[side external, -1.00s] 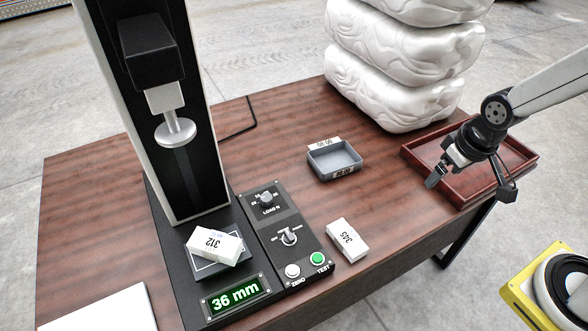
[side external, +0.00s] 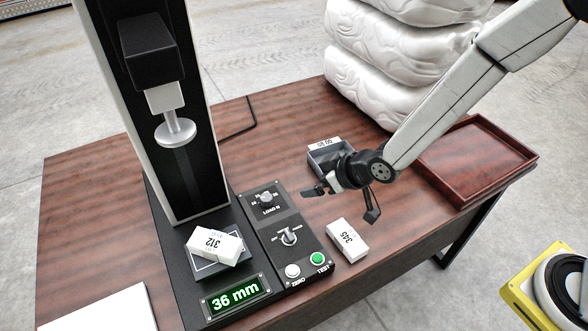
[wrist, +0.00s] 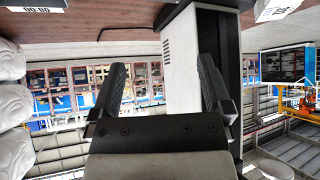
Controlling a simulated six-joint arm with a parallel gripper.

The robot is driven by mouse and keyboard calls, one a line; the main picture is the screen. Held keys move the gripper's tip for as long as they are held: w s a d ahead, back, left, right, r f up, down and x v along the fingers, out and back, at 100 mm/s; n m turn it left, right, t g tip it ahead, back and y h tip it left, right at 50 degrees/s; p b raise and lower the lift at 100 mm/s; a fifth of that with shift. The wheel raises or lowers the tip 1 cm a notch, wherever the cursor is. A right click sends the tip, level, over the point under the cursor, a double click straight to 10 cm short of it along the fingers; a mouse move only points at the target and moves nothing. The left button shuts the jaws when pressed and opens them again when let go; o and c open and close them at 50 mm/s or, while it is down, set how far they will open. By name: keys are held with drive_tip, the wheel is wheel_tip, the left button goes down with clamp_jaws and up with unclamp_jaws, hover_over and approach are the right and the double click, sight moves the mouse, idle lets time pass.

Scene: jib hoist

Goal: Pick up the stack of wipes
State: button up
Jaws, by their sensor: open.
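Two white block-like stacks show in the side external view. One, marked 312 (side external: 215,245), lies tilted on the small plate under the tester's press foot. The other, marked 345 (side external: 347,240), lies on the table right of the control panel. I cannot tell which is the stack of wipes. My gripper (side external: 342,203) is open and empty above the table, beyond the 345 block and in front of the grey bin (side external: 325,150), which it partly hides. In the wrist view, my open fingers (wrist: 162,75) frame the tester column, with nothing between them.
The tester column (side external: 150,110) stands left, beside a panel with knobs and buttons (side external: 290,235); its display (side external: 235,296) reads 36 mm. White wrapped bales (side external: 375,85) stand at the back. An empty red-brown tray (side external: 485,160) is at right. White sheet (side external: 105,312) lies front left.

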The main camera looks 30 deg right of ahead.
drive_tip(key=a+f+n+t+y, duration=0.1)
drive_tip(key=a+f+n+y, duration=0.15)
drive_tip(key=a, duration=0.65)
drive_tip(key=n+y, duration=0.2)
drive_tip(key=y, duration=0.1)
approach(219, 243)
drive_tip(key=a+f, duration=0.1)
drive_tip(key=shift+w+a+m+t, duration=0.25)
drive_tip(key=shift+w+t, duration=0.05)
drive_tip(key=shift+w, duration=0.15)
drive_tip(key=shift+w+f, duration=0.1)
drive_tip(key=shift+x, duration=1.15)
drive_tip(key=shift+w+a, duration=0.15)
drive_tip(key=shift+x, duration=2.45)
drive_tip(key=shift+c, duration=0.2)
